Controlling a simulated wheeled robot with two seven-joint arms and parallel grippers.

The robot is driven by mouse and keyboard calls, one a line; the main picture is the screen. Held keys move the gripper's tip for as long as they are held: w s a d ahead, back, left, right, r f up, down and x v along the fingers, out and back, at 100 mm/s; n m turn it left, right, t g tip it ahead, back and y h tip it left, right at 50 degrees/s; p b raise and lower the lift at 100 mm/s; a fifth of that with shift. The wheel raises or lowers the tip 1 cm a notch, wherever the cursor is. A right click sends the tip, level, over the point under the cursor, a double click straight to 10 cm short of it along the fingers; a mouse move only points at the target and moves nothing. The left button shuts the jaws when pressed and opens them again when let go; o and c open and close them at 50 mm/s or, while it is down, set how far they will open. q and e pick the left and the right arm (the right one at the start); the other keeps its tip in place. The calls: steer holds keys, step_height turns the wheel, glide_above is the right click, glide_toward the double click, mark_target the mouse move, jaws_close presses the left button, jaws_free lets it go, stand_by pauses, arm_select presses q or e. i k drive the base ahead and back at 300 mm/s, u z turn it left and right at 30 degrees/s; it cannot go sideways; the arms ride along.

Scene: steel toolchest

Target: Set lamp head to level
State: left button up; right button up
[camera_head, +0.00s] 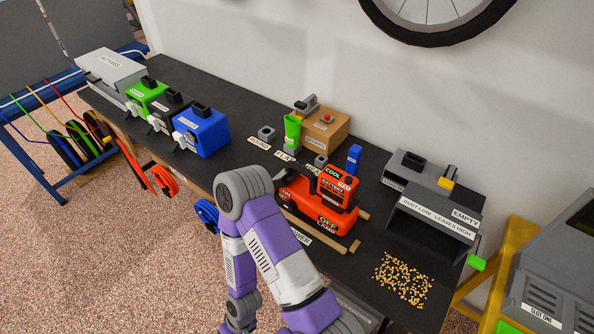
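An orange-red device (312,202) with black parts stands on the dark bench. Its labels include "ON" and "OFF LAMP". A black and red block (336,183) labelled "COOL" and "BATTERY" sits on top of its right part. I cannot clearly make out which part is the lamp head, or its tilt. My purple and grey arm rises from the bottom, bends in front of the bench and hides part of the device's left side. Neither of my grippers shows.
Green, black and blue boxes (201,132) line the bench's left part. A cardboard-coloured box (322,129) with a red button stands behind the device. A grey bin (431,218) marked "EMPTY" and loose yellow pellets (403,278) are at right. A bicycle wheel (436,36) hangs above.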

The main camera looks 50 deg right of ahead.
mark_target(283, 179)
steer(key=k, duration=0.4)
steer(key=z, duration=0.7)
